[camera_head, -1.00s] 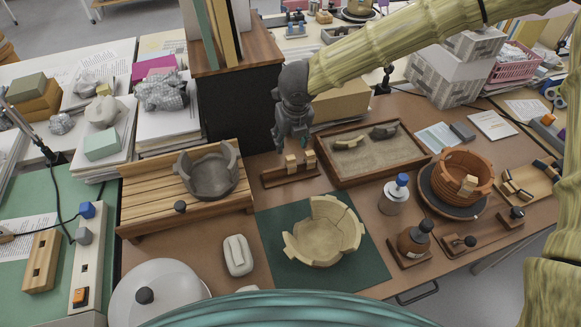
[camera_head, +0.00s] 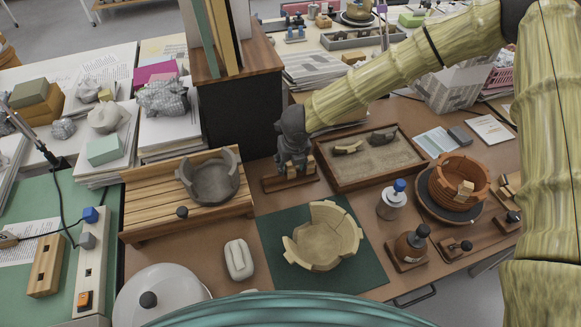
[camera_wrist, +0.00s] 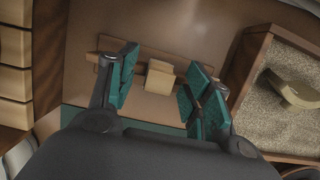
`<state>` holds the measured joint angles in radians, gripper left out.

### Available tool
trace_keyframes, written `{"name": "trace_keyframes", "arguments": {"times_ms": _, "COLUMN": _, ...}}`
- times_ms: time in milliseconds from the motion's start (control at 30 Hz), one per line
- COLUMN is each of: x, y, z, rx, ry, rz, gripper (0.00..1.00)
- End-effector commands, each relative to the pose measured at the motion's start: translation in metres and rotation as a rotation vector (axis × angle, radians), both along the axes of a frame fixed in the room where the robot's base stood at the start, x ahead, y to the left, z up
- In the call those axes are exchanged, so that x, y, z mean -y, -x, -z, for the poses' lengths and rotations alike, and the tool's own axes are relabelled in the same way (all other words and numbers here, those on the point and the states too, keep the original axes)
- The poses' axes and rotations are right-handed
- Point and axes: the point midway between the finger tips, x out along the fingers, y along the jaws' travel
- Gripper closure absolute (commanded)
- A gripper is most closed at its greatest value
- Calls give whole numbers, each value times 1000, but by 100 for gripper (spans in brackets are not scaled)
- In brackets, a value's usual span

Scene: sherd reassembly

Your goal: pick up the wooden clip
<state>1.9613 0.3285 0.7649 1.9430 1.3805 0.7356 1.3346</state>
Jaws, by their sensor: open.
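A wooden clip (camera_wrist: 158,80), a small pale block, stands on a narrow wooden rack (camera_wrist: 135,56). My gripper (camera_wrist: 162,84) is open, with teal finger pads on either side of that clip and a gap on both sides. In the head view my gripper (camera_head: 292,168) is down at the rack (camera_head: 270,184) behind the green mat.
A sand tray (camera_head: 345,183) with sherds is close on the right. A slatted wooden stand (camera_head: 150,205) with a grey bowl (camera_head: 212,182) is on the left. A pale broken bowl (camera_head: 322,240) sits on the green mat (camera_head: 365,270) in front. A dark cabinet (camera_head: 235,115) rises behind.

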Motion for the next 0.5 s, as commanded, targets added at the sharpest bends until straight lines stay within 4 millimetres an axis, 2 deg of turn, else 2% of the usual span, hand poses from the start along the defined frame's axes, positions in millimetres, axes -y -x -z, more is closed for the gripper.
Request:
{"name": "trace_keyframes", "arguments": {"times_ms": 300, "x": 0, "y": -1, "z": 3, "rx": 1, "ry": -1, "rz": 1, "gripper": 52}}
{"name": "trace_keyframes", "arguments": {"times_ms": 500, "x": 0, "y": -1, "z": 2, "rx": 1, "ry": -1, "rz": 1, "gripper": 85}}
